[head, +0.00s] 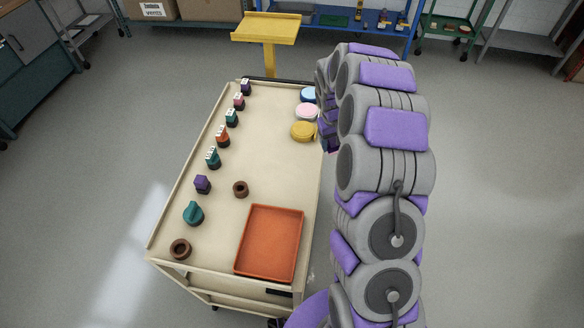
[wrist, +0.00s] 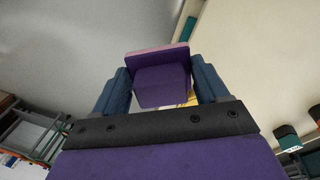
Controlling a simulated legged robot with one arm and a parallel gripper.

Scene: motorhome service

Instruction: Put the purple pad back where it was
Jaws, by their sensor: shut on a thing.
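My gripper (wrist: 160,78) is shut on the purple pad (wrist: 161,86) in the wrist view. The pad shows a dark purple block with a lighter purple edge, held between two blue fingers. In the head view my arm hides most of the gripper; a small dark purple piece shows beside the cart's right edge, and I cannot tell whether it is the pad. Light blue (head: 309,94), pink (head: 306,111) and yellow (head: 303,131) round pads stand in a row along the right side of the cart top (head: 265,160).
An orange tray (head: 270,243) lies at the cart's near right. Several small tagged pieces line the left side, with a purple piece (head: 202,184), a teal knob (head: 193,213) and brown rings (head: 241,188) nearer. A yellow stand (head: 266,27) is behind. The cart's middle is clear.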

